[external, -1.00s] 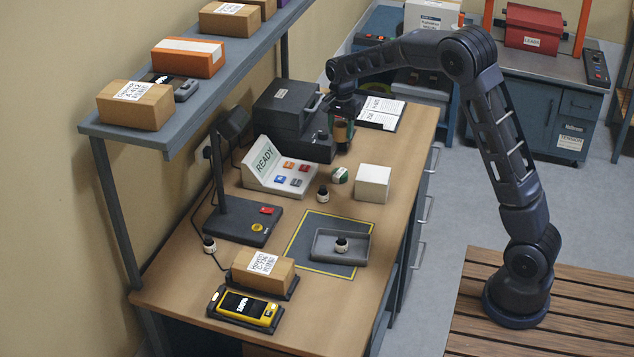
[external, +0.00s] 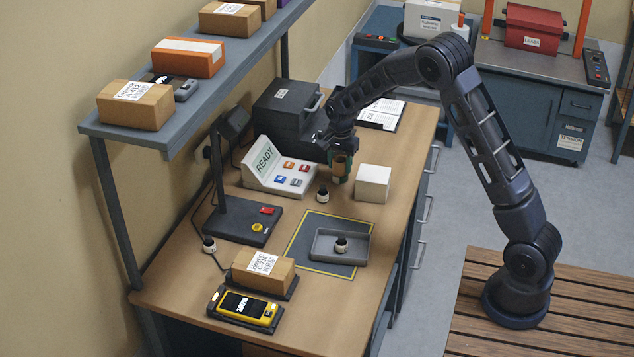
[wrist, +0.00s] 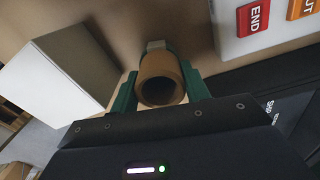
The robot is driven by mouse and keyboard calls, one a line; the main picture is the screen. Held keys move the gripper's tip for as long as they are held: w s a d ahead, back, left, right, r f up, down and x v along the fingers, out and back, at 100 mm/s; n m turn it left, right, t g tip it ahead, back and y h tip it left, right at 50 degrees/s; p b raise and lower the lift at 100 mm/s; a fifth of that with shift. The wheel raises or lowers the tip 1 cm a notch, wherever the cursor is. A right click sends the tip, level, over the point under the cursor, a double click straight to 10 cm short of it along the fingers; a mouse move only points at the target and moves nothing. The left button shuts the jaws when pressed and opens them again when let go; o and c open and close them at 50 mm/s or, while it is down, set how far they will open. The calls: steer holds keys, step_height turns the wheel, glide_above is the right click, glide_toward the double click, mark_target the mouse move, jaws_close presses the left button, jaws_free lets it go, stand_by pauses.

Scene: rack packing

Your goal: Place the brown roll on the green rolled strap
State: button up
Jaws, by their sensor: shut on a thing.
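The brown roll (external: 340,168) is held upright between the green fingers of my gripper (external: 341,160), beside the white box. In the wrist view, the roll (wrist: 160,80) shows its hollow end between the two fingers of my gripper (wrist: 162,92). The green rolled strap is mostly hidden behind or under the roll. A small pale greenish piece (wrist: 156,46), probably the strap, shows just past the roll's far end. I cannot tell whether the roll touches it.
The white box (external: 373,184) stands close on the right. The button console (external: 277,168) is on the left, and a small bottle (external: 322,195) stands in front. A grey tray (external: 325,257) lies nearer on the dark mat. The bench around the mat is partly clear.

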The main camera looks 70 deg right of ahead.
steer(key=shift+f, duration=0.15)
steer(key=o, duration=1)
